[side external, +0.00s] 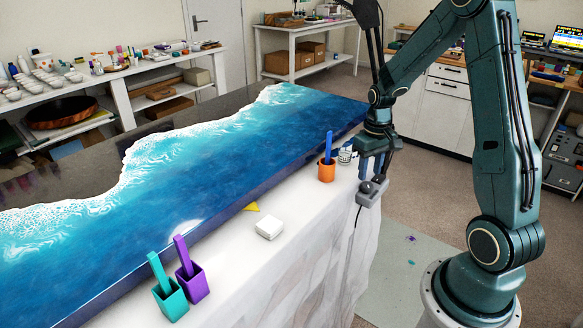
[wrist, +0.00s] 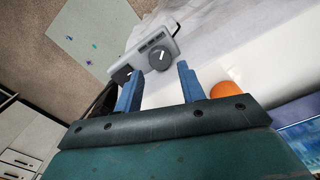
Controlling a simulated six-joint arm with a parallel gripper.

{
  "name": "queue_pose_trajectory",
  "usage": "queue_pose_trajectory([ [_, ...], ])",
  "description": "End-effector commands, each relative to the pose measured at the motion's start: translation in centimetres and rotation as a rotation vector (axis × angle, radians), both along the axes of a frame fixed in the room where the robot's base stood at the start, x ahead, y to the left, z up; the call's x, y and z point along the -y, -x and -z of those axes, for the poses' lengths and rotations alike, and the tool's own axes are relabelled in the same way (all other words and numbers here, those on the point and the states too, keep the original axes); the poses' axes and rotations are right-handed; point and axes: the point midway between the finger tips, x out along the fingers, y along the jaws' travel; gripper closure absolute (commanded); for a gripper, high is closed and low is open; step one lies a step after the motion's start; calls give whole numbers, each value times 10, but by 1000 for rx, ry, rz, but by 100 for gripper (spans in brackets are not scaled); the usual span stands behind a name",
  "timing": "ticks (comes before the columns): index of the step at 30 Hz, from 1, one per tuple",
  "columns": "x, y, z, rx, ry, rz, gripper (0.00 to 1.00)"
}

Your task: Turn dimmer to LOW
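The dimmer (side external: 368,196) is a grey box at the right edge of the cloth-covered table, with a cable hanging from it. It also shows in the wrist view (wrist: 133,55), where its dark round knob (wrist: 160,62) has a short white pointer line. Small dark markings lie along the box, too small to read. My gripper (wrist: 159,72) is open and empty, its two blue fingers spread apart with the knob seen between and beyond the tips. In the side view my gripper (side external: 374,168) is just above the dimmer; I cannot tell whether it touches the knob.
An orange cup (side external: 326,173) with a blue stick stands close left of my gripper. A small white cup (side external: 345,157) is beside it. Teal (side external: 171,302) and purple (side external: 194,287) cups, a white block (side external: 269,228) and the blue resin panel (side external: 230,160) lie further left.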

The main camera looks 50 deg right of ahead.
Motion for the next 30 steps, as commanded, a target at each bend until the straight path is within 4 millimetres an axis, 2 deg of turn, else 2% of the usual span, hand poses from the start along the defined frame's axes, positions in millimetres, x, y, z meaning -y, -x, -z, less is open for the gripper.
queue_pose_trajectory([
  [9,1,-1,-56,5,3,0,60],
  [15,0,-1,-82,3,2,-1,60],
  [21,0,0,-94,2,1,-1,60],
  [30,0,0,-96,1,0,-1,60],
])
